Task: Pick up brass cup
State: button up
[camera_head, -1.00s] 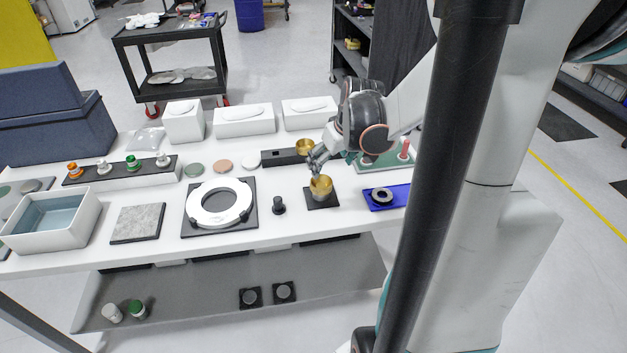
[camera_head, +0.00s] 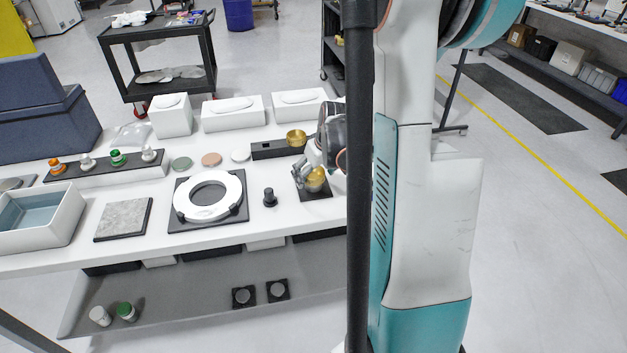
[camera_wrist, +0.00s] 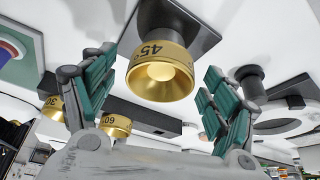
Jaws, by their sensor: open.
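A brass cup (camera_head: 316,179) sits on a small black square pad (camera_head: 318,194) near the right of the white table. In the wrist view this cup (camera_wrist: 160,72), marked 45, lies between the two finger pads, with a gap visible on each side. My gripper (camera_head: 303,176) is open beside the cup in the head view; its green-padded fingers show in the wrist view (camera_wrist: 158,92). A second brass cup (camera_head: 296,136) stands on a black bar behind. The wrist view also shows cups marked 60 (camera_wrist: 116,125) and 30 (camera_wrist: 54,106).
A black peg (camera_head: 269,197) and a white ring on a black plate (camera_head: 240,212) stand left of the cup. White boxes (camera_head: 232,115) line the back. My arm and a dark post hide the table's right end.

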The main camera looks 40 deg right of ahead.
aim_at(313, 176)
jog(key=shift+w+f, duration=0.15)
jog(key=shift+f, duration=0.15)
jog(key=c, duration=1.2)
jog(key=shift+r, duration=0.1)
notch_tip(313, 176, up, 20)
jog(key=p, duration=0.6)
